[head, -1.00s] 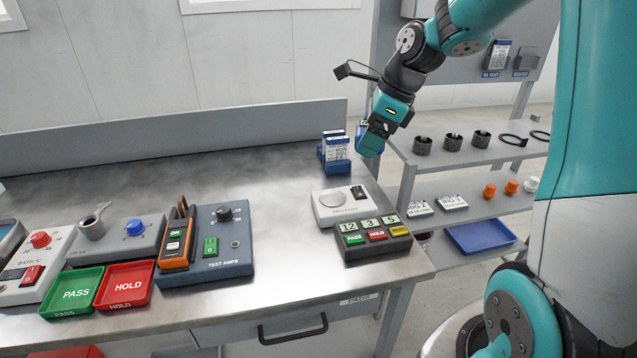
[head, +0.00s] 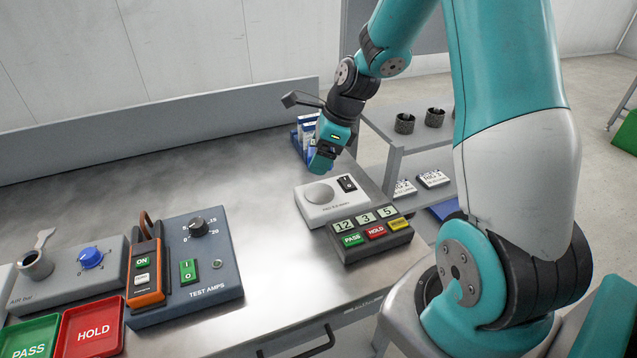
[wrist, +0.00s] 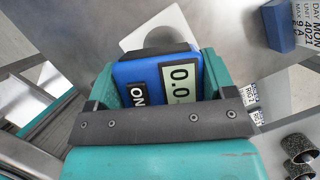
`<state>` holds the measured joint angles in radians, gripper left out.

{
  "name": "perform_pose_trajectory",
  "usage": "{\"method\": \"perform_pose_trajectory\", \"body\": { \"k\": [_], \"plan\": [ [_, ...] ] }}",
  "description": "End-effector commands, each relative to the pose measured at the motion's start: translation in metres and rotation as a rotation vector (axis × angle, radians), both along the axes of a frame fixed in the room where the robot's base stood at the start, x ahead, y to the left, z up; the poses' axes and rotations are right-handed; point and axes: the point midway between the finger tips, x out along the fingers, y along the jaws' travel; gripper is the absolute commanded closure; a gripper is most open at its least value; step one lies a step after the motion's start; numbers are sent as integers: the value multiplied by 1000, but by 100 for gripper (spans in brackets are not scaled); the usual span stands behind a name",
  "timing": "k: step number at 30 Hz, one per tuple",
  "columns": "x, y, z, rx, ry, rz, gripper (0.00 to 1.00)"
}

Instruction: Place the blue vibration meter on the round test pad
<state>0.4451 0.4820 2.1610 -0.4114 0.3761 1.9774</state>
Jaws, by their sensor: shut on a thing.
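The blue vibration meter (wrist: 150,77) is between my gripper's teal fingers in the wrist view, its display reading 0.0 beside a black ON label. My gripper (wrist: 160,82) is shut on it. In the head view my gripper (head: 321,166) is above the bench, just behind the pale test unit, and mostly hides the meter. The round test pad (head: 319,192) is a grey disc on that pale unit (head: 312,212), with nothing on it. The unit's pale plate (wrist: 135,38) also shows beyond the meter in the wrist view, its pad partly covered.
A dark box (head: 372,241) with 12, 3, 5 and PASS, HOLD buttons stands in front of the pad unit. A blue card holder (head: 298,137) is behind my gripper. The TEST AMPS station (head: 205,262) stands left, with clear bench between.

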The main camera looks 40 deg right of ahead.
Motion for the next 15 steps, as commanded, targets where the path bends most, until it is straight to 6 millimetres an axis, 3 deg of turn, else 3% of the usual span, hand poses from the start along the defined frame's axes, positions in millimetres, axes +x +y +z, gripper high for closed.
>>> {"method": "perform_pose_trajectory", "body": {
  "k": [3, 11, 15],
  "plan": [
    [0, 1, -25, 2, 2, 1, 60],
    [1, 1, -46, -1, -1, 3, 60],
    [0, 1, -65, 1, 2, 2, 60]
  ]
}}
